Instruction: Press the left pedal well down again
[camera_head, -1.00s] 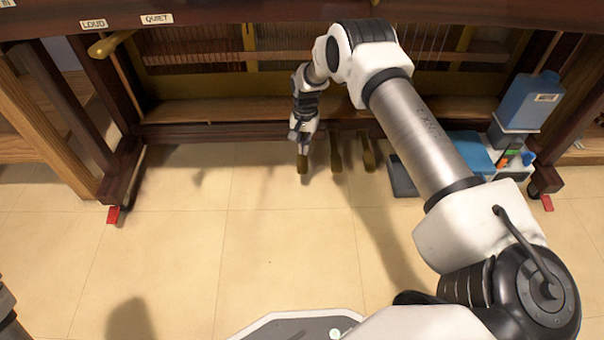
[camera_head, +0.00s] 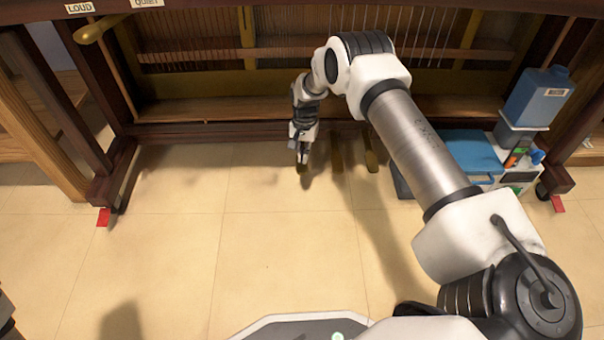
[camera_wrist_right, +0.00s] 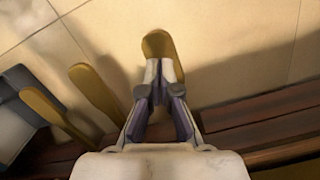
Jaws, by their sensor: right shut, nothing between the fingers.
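The left pedal (camera_head: 303,169) is a brass-coloured lever at the foot of the piano; only its front end shows beyond my gripper in the head view. My right gripper (camera_head: 303,157) points down over it, shut and empty. In the right wrist view the closed fingertips (camera_wrist_right: 158,72) lie over the rounded end of the left pedal (camera_wrist_right: 157,44), and the fingers hide its rear part. They look to be on or just above it; I cannot tell how far down the pedal is. My left gripper does not show.
The middle pedal (camera_head: 336,153) and right pedal (camera_head: 369,152) stand just right of my gripper. Farther right are a blue box (camera_head: 462,152) and a blue bottle (camera_head: 538,96). The piano's lower rail (camera_head: 230,131) runs behind the pedals. The tiled floor (camera_head: 200,240) in front is clear.

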